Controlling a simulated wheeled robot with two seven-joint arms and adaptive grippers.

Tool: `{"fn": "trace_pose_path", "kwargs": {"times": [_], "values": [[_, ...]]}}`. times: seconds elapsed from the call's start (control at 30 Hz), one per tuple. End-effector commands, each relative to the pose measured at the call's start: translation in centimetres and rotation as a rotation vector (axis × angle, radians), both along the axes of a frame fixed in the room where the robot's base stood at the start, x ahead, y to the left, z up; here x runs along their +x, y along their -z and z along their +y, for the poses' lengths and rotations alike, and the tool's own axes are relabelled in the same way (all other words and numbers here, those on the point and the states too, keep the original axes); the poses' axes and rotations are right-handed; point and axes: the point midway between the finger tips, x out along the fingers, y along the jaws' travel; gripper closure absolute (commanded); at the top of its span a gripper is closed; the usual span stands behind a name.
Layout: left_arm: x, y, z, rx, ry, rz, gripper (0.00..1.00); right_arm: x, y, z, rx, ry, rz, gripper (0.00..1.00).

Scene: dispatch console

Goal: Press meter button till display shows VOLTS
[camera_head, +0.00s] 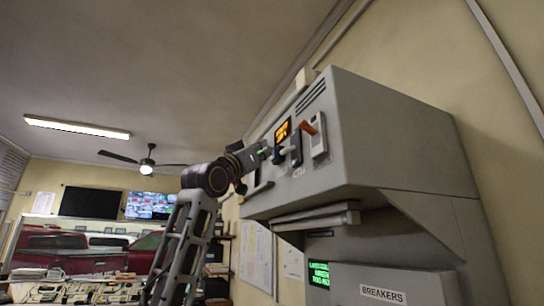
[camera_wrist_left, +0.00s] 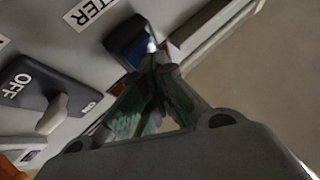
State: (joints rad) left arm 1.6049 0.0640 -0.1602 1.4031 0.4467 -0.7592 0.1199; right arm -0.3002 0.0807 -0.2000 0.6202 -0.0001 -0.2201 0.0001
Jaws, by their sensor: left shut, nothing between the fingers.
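The display (camera_head: 283,132) glows orange on the front panel of the grey console; its text is too small to read. In the left wrist view a dark blue square button (camera_wrist_left: 126,42) sits beside a label (camera_wrist_left: 90,12) of which only "TER" shows. My left gripper (camera_head: 270,153) is shut and empty, up against the panel just below the display. In the left wrist view its closed fingertips (camera_wrist_left: 158,62) overlap the lower right edge of the button; I cannot tell whether they touch it. My right gripper is not in view.
A dark lever switch labelled OFF (camera_wrist_left: 40,92) sits close to the fingers. Below the panel are a bar-like ledge (camera_head: 315,218), a green text screen (camera_head: 319,274) and a BREAKERS box (camera_head: 385,280).

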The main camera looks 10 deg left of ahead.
Motion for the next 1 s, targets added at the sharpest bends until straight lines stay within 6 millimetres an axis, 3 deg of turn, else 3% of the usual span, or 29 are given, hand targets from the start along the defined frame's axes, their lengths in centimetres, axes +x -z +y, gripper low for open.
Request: {"fn": "trace_pose_path", "kwargs": {"times": [0.73, 1.0], "values": [[-0.7, 0.0, 1.0, 0.000, 0.000, -0.001, 1.00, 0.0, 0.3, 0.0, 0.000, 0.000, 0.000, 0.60], [-1.5, 0.1, 2.2, -0.001, -0.001, -0.002, 1.00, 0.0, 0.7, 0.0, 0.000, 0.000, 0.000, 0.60]]}}
